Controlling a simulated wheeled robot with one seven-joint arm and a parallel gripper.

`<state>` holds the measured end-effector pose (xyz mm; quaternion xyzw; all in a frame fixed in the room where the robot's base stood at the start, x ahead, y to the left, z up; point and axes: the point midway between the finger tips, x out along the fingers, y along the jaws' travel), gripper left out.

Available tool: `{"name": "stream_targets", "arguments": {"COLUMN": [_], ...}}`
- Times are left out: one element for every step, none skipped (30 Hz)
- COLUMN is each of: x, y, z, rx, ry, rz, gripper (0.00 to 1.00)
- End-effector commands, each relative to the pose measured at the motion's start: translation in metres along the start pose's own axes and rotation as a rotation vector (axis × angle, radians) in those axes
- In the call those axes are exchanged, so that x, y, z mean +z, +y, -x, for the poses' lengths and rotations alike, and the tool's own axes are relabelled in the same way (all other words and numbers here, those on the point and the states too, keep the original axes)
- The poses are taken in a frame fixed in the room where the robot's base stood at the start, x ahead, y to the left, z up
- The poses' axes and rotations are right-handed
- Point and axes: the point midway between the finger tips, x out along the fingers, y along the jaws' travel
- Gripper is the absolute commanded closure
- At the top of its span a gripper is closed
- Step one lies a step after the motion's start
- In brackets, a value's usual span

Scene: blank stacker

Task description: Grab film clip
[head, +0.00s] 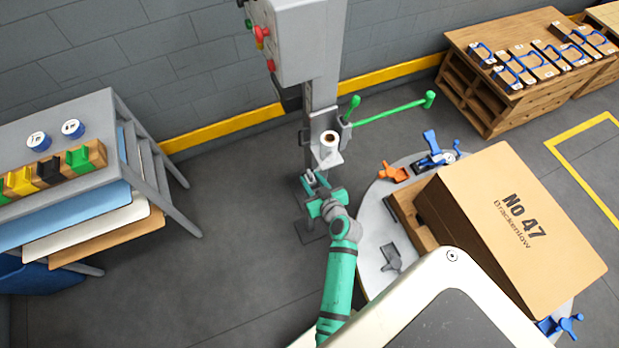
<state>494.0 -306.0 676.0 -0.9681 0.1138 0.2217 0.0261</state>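My green arm reaches up the middle of the head view to my gripper (314,181), in front of the grey machine column. The fingers are small and partly lost against the column base, so I cannot tell whether they are open or shut. A white roll (329,140) with a dark core sits on a pale bracket (328,158) just above and right of my gripper. I cannot pick out the film clip for certain. Green, yellow and black pieces (48,168) sit in a wooden holder on the grey bench at left, well apart from my gripper.
A green bar (395,108) sticks out from the column. Open floor (235,230) lies left of my arm.

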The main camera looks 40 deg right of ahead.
Motion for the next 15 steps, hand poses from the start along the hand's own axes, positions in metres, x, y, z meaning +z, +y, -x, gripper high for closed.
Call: {"name": "stream_targets", "arguments": {"x": [0.0,0.0,0.0,0.0,-0.001,-0.001,0.0,0.0,0.0,0.0,-0.001,-0.002,-0.002,-0.003,-0.003], "y": [0.001,0.001,0.001,0.001,0.001,0.001,0.001,0.001,0.001,0.002,0.003,0.005,0.006,0.007,0.008], "z": [-0.008,-0.011,-0.016,-0.018,-0.021,-0.023,-0.024,-0.025,-0.027,-0.03,-0.033,-0.037,-0.041,-0.046,-0.052], "rx": [0.0,0.001,0.002,0.001,0.001,0.001,0.001,0.001,0.001,0.001,0.002,0.003,0.003,0.003,0.003], "ry": [0.0,0.001,0.001,0.001,0.001,0.001,0.001,0.0,0.0,0.0,0.001,0.002,0.001,0.002,0.001], "rz": [-0.001,-0.001,-0.001,-0.001,-0.001,-0.001,-0.001,-0.001,-0.001,-0.001,-0.001,-0.001,-0.001,-0.001,-0.002], "gripper": [0.67,0.67,0.67,0.67,0.67,0.67,0.67,0.67,0.67,0.67,0.67,0.67,0.67,0.67,0.67]}}
